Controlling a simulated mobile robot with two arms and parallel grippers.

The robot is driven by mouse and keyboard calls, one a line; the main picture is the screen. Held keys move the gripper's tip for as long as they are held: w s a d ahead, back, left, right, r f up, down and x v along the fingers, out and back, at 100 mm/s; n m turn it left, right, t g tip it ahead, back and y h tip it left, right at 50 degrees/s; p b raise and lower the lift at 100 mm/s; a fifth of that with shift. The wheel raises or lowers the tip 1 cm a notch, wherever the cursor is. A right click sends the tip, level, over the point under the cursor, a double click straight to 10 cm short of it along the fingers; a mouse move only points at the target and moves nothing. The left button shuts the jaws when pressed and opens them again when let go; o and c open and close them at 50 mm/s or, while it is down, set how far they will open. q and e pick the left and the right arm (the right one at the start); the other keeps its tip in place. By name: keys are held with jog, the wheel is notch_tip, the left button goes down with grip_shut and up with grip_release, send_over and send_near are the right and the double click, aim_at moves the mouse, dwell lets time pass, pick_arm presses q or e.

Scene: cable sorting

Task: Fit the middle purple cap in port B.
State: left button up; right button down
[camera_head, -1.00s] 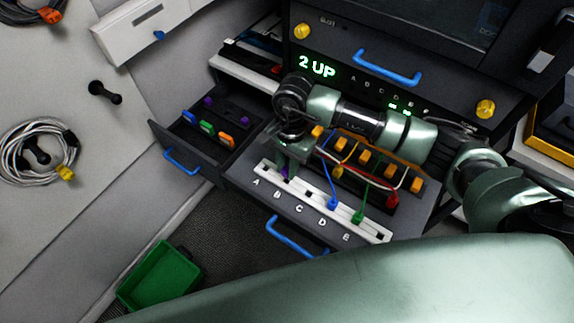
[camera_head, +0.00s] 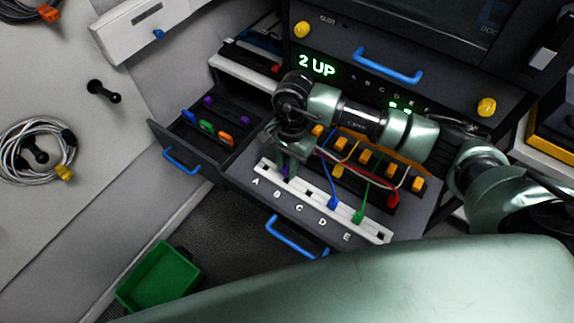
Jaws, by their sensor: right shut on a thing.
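My right gripper (camera_head: 287,170) is shut on a purple cap (camera_head: 286,174), of which only a small part shows between the fingers. It holds the cap at port B on the white port strip (camera_head: 265,167). The fingers hide the port opening, so I cannot tell whether the cap is seated in it. Two other purple caps, one at the back left (camera_head: 208,100) and one at the right (camera_head: 245,120), lie in the open dark drawer (camera_head: 158,137) with a gap between them. My left gripper is not in view.
A blue plug (camera_head: 333,202) stands in port D and a green plug (camera_head: 359,215) in port E. Orange connectors (camera_head: 365,157) and a red plug (camera_head: 393,201) lie behind the strip. A green bin (camera_head: 160,276) stands lower left.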

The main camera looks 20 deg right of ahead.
jog(key=shift+b, duration=0.8)
dwell(1.0)
jog(key=shift+f+b, duration=1.45)
jog(key=shift+b, duration=0.75)
dwell(1.4)
jog(key=c, duration=1.2)
grip_release()
jog(key=o, duration=0.5)
jog(key=shift+r, duration=0.15)
jog(key=shift+r+p, duration=1.45)
jog(key=shift+r, duration=1.9)
